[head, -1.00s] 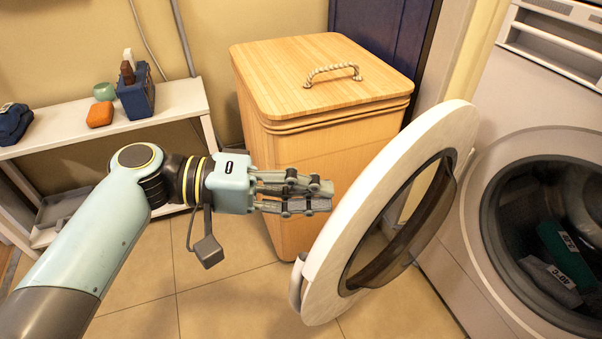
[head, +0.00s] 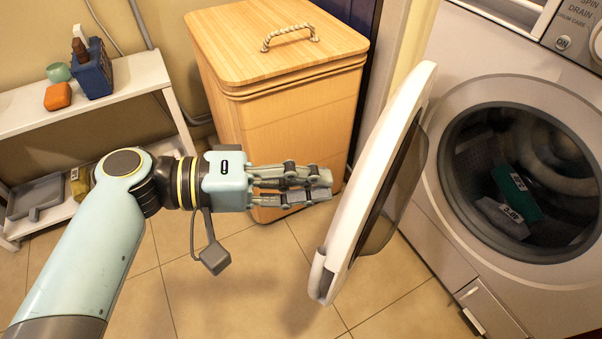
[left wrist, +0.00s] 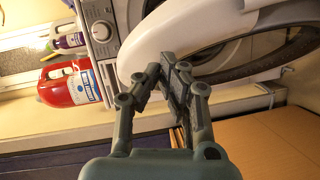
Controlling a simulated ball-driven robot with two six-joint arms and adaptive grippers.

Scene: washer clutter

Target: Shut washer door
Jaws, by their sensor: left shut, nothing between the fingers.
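The washer (head: 450,170) stands at the right in the head view, its round opening uncovered. Its white-rimmed door (head: 372,185) is swung open, seen nearly edge-on to the left of the opening. The door's rim also fills the top right of the left wrist view (left wrist: 190,28). My left gripper (head: 328,185) is shut and empty, just left of the door's outer face; I cannot tell whether the fingertips touch it. It shows in the left wrist view (left wrist: 178,85) with the fingers together. My right gripper is not in view.
A wooden hamper (head: 285,100) with a rope handle stands behind the gripper and door. A white shelf (head: 130,92) with small items is at the left. Detergent bottles (left wrist: 72,88) show in the left wrist view. The tiled floor in front is clear.

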